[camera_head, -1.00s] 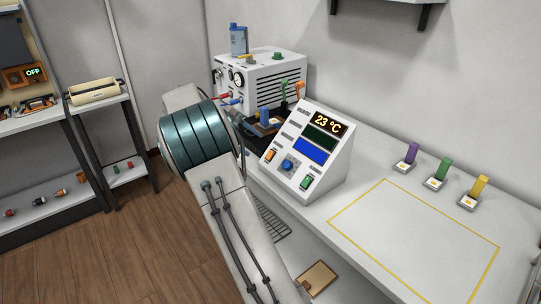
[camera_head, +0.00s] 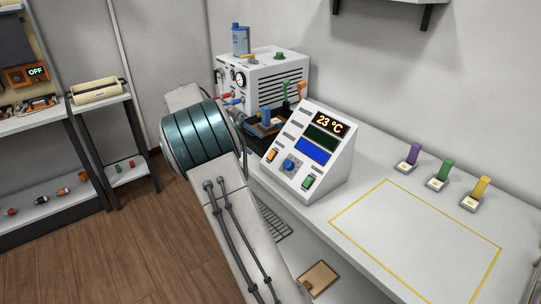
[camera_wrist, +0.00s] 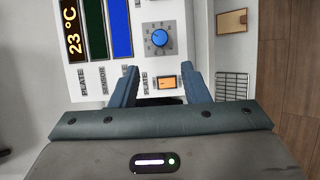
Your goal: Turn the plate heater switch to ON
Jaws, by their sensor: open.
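The white control box (camera_head: 318,182) stands on the bench with a sloped front and a display reading 23 °C. Its orange plate switch (camera_head: 271,155) is at the lower left of the panel, beside a blue knob (camera_head: 289,165) and a green switch (camera_head: 308,182). In the wrist view the orange switch (camera_wrist: 166,83) lies between the two fingers, next to a "PLATE" label, with the blue knob (camera_wrist: 159,38) beyond. My gripper (camera_wrist: 160,80) is open and empty, its blue fingers apart on either side of the switch; contact cannot be told. In the head view my arm hides the gripper.
Shelves are at left.

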